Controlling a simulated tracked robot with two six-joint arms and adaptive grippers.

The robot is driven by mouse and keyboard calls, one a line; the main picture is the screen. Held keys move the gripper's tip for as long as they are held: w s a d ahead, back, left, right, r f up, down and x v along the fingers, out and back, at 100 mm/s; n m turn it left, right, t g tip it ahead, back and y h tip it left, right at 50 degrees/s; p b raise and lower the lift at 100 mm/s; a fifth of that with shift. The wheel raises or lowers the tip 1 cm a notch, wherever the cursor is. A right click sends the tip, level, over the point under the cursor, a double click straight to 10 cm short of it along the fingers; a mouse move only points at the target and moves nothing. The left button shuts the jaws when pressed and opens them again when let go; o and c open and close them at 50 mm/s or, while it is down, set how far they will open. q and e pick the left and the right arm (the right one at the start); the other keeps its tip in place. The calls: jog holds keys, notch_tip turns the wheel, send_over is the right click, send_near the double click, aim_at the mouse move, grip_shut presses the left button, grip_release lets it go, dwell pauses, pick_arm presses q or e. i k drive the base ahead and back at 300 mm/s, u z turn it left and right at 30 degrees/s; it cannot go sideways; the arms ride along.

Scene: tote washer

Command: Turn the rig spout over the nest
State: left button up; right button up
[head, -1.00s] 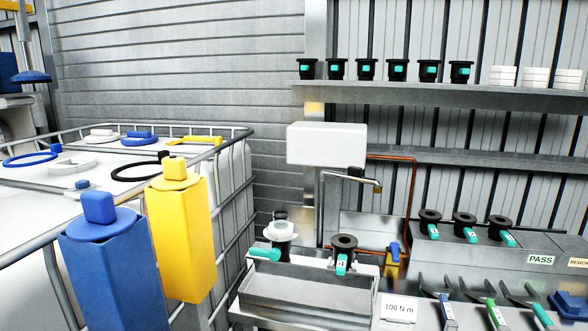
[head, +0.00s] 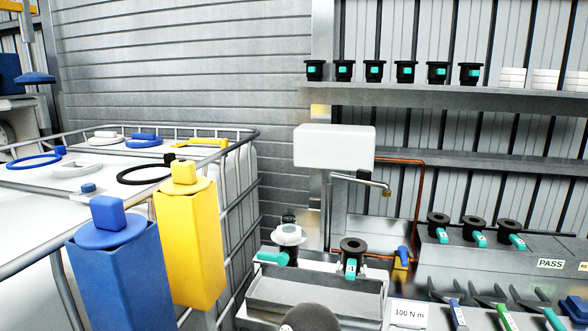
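The rig spout (head: 358,181) is a thin grey pipe below a white tank (head: 334,147). It reaches to the right, and its brass-coloured tip (head: 386,191) hangs above and to the right of a black flanged valve (head: 353,245) with a teal handle. That valve stands at the back of a grey metal basin (head: 315,291); I cannot clearly see the nest under it. A white-flanged valve (head: 289,236) with a teal handle is to its left. A blue-handled valve (head: 402,253) is on the right. Neither gripper's fingers show.
A dark rounded part, probably mine, rises at the bottom centre in front of the basin. Yellow (head: 188,240) and blue (head: 115,270) bins hang on a caged tank at left. A shelf (head: 430,93) holds black fittings. Several valves stand on the bench by the PASS sign (head: 551,264).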

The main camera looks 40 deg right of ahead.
aim_at(363, 176)
jog(key=z, duration=0.4)
jog(key=i, duration=0.15)
jog(key=u, duration=1.1)
jog(key=k, duration=2.65)
jog(key=z, duration=0.95)
jog(key=i, duration=1)
